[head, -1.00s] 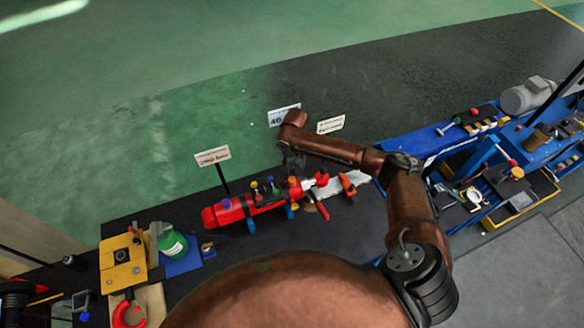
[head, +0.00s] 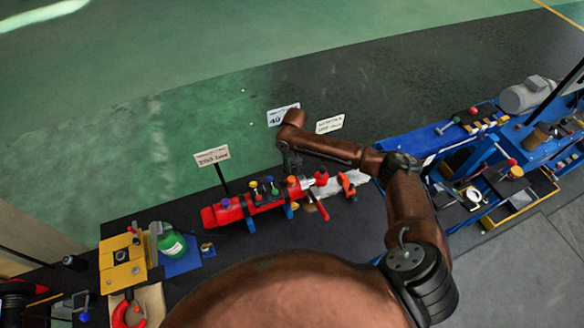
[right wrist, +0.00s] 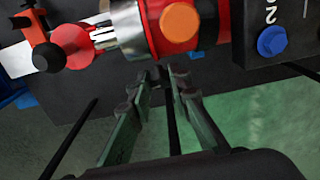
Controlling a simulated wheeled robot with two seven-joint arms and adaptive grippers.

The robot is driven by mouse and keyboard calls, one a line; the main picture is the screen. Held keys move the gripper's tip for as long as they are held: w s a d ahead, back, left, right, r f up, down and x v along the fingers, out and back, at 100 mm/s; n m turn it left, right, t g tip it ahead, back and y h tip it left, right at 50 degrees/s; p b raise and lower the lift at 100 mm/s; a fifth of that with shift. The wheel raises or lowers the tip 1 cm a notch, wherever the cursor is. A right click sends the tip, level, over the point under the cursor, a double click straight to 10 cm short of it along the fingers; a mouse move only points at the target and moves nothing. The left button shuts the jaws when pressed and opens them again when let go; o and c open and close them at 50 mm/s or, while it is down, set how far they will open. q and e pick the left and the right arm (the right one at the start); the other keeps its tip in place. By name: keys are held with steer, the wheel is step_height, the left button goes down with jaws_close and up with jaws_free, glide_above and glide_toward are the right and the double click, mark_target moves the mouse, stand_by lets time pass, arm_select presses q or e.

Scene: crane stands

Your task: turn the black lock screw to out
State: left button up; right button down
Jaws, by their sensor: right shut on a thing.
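The red cylinder-shaped unit (head: 232,212) lies on blue supports on the dark table in the head view. Its red body with an orange cap (right wrist: 180,22) and bare metal collar fills the top of the right wrist view. My right gripper (head: 291,162) reaches down at the far side of the unit, near its right end. In the right wrist view the fingertips (right wrist: 162,78) are close together on a small dark piece just below the red body. This looks like the black lock screw, mostly hidden by the fingers; its turn position cannot be read.
A blue knob (right wrist: 271,41) sits on a dark block right of the fingers. An orange clamp-like part (head: 347,185) lies at the unit's right end. A yellow fixture (head: 122,265) and green bottle (head: 172,242) stand at left. Sign cards (head: 212,156) rise behind.

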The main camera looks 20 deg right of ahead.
steer(key=shift+r, duration=0.1)
steer(key=shift+n+y+p, duration=0.5)
steer(key=shift+n+p, duration=0.3)
steer(key=shift+p, duration=0.25)
steer(key=shift+d+n+y, duration=0.1)
steer(key=shift+n+y, duration=0.2)
steer(key=shift+n, duration=0.1)
steer(key=shift+w+n+y+p, duration=0.1)
steer(key=shift+n+y+p, duration=0.35)
steer(key=shift+n, duration=0.35)
steer(key=shift+w+d+n+g+y+b, duration=0.15)
steer(key=shift+n+g+y+b, duration=0.3)
steer(key=shift+n, duration=0.65)
steer(key=shift+n+g+y+b, duration=0.65)
steer(key=shift+n+b, duration=0.45)
steer(key=shift+n, duration=0.5)
